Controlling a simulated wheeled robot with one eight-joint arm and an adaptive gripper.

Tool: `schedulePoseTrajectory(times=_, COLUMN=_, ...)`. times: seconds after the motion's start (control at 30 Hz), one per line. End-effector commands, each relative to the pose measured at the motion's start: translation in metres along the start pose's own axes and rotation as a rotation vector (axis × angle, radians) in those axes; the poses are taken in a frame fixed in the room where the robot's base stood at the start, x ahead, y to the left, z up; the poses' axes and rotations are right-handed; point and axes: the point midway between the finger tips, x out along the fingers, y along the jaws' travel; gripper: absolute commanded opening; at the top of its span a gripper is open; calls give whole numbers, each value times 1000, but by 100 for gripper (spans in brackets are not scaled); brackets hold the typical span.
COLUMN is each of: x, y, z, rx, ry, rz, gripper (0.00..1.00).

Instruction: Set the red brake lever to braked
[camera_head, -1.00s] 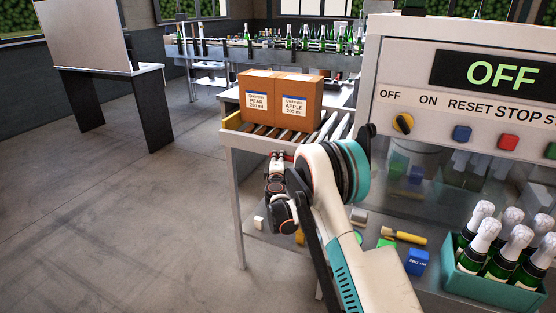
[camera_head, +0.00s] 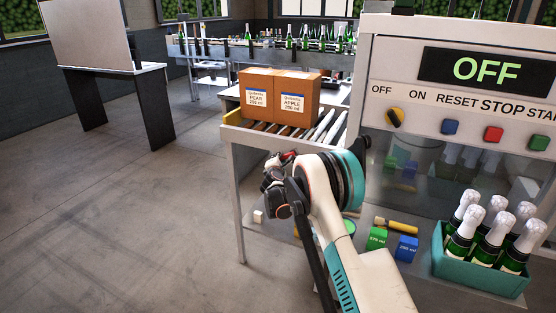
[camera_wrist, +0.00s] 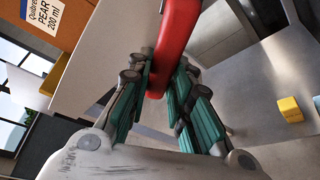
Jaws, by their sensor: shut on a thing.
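The red brake lever (camera_wrist: 176,40) fills the upper middle of the wrist view, and its rounded lower end lies between my gripper's teal-padded fingers (camera_wrist: 165,88). My gripper is shut on the lever. Only a small bit of red shows there, and my arm hides most of the lever. The lever's base and any position marks cannot be made out.
Two cardboard boxes (camera_head: 279,93) stand on the conveyor just above my gripper. A teal crate (camera_head: 480,277) of bottles, a blue block (camera_head: 406,249) and a green block (camera_head: 377,239) are on the right. The control panel display (camera_head: 485,70) reads OFF. The floor at left is clear.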

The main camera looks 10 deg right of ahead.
Motion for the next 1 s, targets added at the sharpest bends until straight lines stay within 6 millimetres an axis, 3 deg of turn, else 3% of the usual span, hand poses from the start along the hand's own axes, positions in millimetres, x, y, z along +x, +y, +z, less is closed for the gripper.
schedulePoseTrajectory(times=0.5, x=-2, y=-30, z=6, rx=-413, ry=-1, rz=-171, gripper=0)
schedulePoseTrajectory(times=1.0, x=-5, y=-41, z=13, rx=-583, ry=-2, rz=-242, gripper=0)
